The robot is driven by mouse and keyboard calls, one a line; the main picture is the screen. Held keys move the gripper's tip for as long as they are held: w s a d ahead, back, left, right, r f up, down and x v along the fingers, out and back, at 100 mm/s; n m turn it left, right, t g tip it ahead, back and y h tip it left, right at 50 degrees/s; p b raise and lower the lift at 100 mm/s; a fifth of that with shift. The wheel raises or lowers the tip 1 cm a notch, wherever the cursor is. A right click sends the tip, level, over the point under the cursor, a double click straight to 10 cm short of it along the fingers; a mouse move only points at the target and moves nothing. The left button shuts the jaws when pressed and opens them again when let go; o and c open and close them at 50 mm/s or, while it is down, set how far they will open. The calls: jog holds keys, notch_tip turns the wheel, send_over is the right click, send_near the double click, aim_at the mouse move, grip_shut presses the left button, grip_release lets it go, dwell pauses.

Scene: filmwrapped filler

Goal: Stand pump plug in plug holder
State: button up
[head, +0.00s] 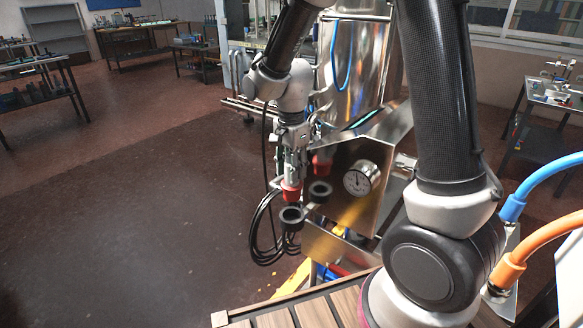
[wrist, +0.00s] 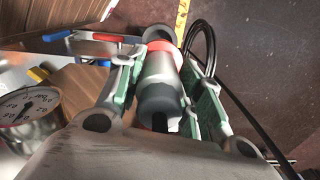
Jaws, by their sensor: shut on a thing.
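The pump plug has a red collar (head: 291,191) that shows at the lower end of my gripper (head: 291,178) in the head view. In the wrist view the plug (wrist: 166,72) is a silver-grey cylinder with a red ring at its far end and a dark near end. My gripper (wrist: 160,88) is shut on its body with green-lined fingers on both sides. The plug holder, a black cup (head: 291,216), sits just below the red collar. Its dark rim (wrist: 160,32) shows beyond the red ring in the wrist view. I cannot tell whether they touch.
A shiny steel panel with a round gauge (head: 358,180) stands right of the holder and seems to mirror the plug and cup. Black hose loops (head: 262,232) hang at the left. A yellow part (head: 292,281) lies below. The floor at left is clear.

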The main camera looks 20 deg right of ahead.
aim_at(291, 198)
jog(key=shift+f, duration=4.75)
jog(key=shift+f, duration=0.35)
jog(key=o, duration=1.3)
jog(key=shift+c, duration=0.2)
jog(key=shift+o, duration=0.2)
